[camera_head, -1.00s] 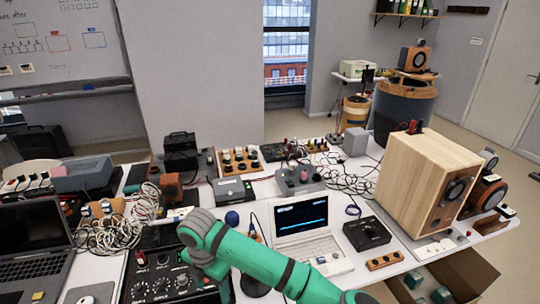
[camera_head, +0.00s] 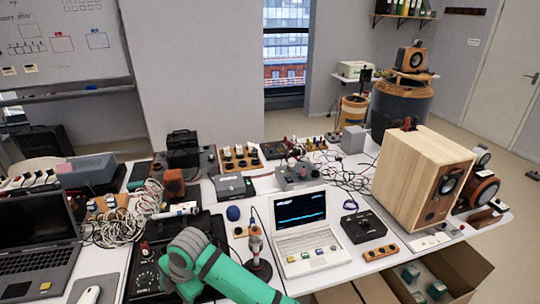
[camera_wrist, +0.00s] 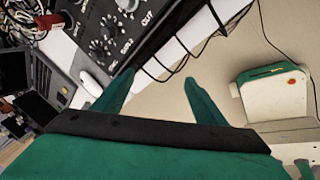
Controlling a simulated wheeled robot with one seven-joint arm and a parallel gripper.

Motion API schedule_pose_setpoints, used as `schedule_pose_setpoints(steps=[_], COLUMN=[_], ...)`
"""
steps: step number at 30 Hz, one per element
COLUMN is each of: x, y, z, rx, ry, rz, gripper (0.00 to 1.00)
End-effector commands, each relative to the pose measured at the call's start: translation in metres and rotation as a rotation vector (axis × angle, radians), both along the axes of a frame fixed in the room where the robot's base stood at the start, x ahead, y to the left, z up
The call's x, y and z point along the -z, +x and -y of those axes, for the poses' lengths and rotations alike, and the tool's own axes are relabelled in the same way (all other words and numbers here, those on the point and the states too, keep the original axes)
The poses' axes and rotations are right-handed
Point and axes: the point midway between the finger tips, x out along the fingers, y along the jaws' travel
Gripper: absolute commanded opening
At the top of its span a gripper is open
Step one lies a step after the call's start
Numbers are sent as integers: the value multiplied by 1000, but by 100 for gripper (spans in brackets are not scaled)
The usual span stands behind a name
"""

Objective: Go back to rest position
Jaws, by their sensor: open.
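My gripper (camera_wrist: 158,80) shows in the wrist view with its two green fingers apart and nothing between them. It hangs past the table edge, with bare floor behind the fingers. In the head view my green arm crosses the bottom centre in front of the black knob panel (camera_head: 146,278); the fingers are hidden there. The knob panel also shows in the wrist view (camera_wrist: 108,30), beyond the left finger.
A grey laptop (camera_head: 40,235) is at left. A wooden speaker (camera_head: 410,175) stands at right, above an open cardboard box (camera_head: 465,275). Cables and instruments crowd the table.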

Motion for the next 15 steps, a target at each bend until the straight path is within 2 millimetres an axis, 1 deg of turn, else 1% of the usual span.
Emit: schedule_pose_setpoints(steps=[1,6,9,12,15], x=[0,-10,-19,-27,-36], y=[-6,-17,-21,-25,-26], z=[-16,-67,-91,-109,-120], rx=[20,145,233,325,424], ry=[55,284,419,546,668], rz=[-9,-33,-57,-87,-119], gripper=[65,65,65,65,65])
